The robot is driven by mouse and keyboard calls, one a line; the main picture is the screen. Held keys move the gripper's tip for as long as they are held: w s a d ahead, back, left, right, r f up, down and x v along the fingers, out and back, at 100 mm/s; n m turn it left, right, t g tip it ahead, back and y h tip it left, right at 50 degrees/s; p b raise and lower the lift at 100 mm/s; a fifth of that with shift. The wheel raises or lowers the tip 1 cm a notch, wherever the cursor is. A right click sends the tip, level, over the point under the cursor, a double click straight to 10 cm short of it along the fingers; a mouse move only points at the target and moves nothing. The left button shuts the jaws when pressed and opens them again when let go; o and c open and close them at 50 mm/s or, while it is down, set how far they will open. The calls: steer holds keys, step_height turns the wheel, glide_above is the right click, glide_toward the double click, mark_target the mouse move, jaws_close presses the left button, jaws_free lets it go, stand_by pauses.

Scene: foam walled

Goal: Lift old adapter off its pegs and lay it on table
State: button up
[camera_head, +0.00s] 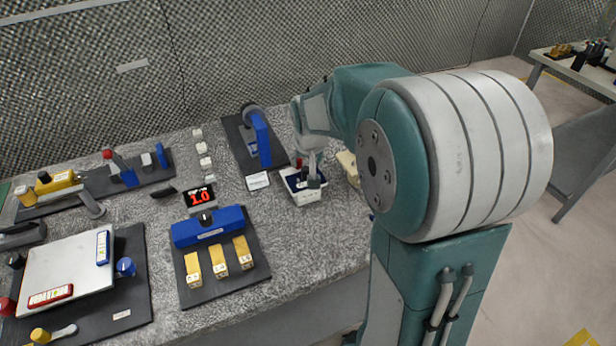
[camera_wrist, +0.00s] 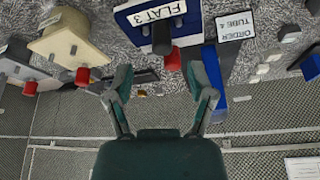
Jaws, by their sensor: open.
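No part is marked as the old adapter, and I cannot tell which one it is. A white and dark blue block (camera_head: 305,196) stands near the table's right end. In the wrist view this block (camera_wrist: 160,14), labelled FLAT 3, has a dark post and a red-tipped part. My gripper (camera_head: 313,170) is over this block in the head view. In the wrist view my gripper (camera_wrist: 160,80) has its fingers spread, with nothing between the tips. A cream block (camera_wrist: 72,45) with a red-tipped part is beside it, and is partly hidden by my arm in the head view (camera_head: 346,160).
A blue upright fixture (camera_head: 262,138) on a dark plate is left of my gripper, with an ORDER TUBE 4 card (camera_wrist: 235,26). A blue unit (camera_head: 208,228) with yellow blocks is nearer the front. Bare tabletop (camera_head: 320,240) lies right of it.

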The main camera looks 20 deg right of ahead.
mark_target(304, 169)
steer(key=f, duration=0.1)
steer(key=w+f, duration=0.1)
steer(key=f, duration=0.2)
steer(key=shift+w+a+f, duration=0.1)
steer(key=shift+w+a, duration=0.15)
steer(key=shift+a, duration=0.1)
steer(key=shift+w+d+f, duration=0.15)
steer(key=shift+d+f, duration=0.05)
steer(key=shift+d, duration=0.05)
steer(key=shift+d+f, duration=0.1)
steer(key=shift+d, duration=0.35)
steer(key=c, duration=0.6)
steer(key=shift+a, duration=0.25)
jaws_close()
steer(key=shift+a, duration=0.15)
